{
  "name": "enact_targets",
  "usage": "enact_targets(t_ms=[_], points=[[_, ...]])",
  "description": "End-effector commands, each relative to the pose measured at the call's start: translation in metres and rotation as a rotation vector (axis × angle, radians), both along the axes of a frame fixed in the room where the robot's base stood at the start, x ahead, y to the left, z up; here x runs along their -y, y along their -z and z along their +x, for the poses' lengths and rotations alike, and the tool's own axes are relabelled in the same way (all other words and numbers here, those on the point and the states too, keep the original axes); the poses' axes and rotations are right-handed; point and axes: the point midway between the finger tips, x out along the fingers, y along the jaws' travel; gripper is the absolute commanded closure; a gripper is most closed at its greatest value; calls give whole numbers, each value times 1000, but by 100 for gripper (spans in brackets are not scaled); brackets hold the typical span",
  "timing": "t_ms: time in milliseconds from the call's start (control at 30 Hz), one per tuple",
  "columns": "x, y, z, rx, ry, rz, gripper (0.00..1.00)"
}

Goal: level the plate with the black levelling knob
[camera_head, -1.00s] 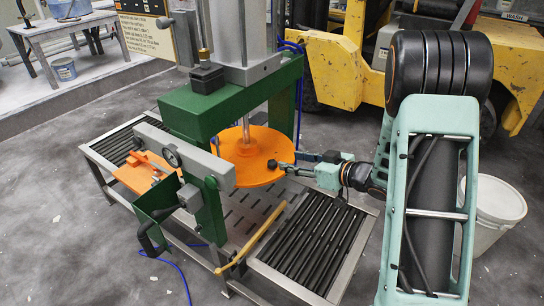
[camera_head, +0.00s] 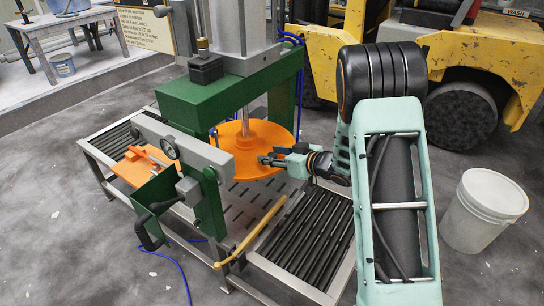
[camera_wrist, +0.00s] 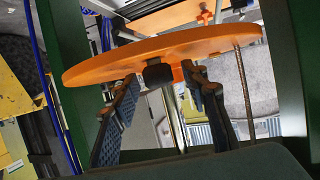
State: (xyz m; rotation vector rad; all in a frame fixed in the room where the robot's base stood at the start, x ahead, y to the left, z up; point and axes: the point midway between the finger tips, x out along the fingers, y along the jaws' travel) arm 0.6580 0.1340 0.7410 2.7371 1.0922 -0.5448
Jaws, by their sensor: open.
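The round orange plate (camera_head: 252,168) hangs on a rod inside the green press frame. It looks tilted in the wrist view (camera_wrist: 165,47), where its left edge sits lower. The black levelling knob (camera_wrist: 158,74) shows on the plate's near rim, in the middle of the wrist view. My gripper (camera_wrist: 160,84) is open, with one finger on each side of the knob and a gap to it on both sides. In the head view my gripper (camera_head: 268,159) is at the plate's right front rim; the knob cannot be told apart from the fingers there.
The green press frame (camera_head: 215,100) stands left of my arm. A yellow stick (camera_head: 250,232) lies across the near side, beside the roller conveyor (camera_head: 310,232). A white pail (camera_head: 484,210) stands on the floor at right, before a yellow forklift (camera_head: 470,55).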

Motion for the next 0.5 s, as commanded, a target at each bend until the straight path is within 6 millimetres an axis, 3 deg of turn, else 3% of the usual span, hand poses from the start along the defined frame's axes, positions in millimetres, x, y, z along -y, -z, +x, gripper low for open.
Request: enact_targets(t_ms=[233,500], points=[[0,0,1,0,1,0,59],[0,0,1,0,1,0,88]])
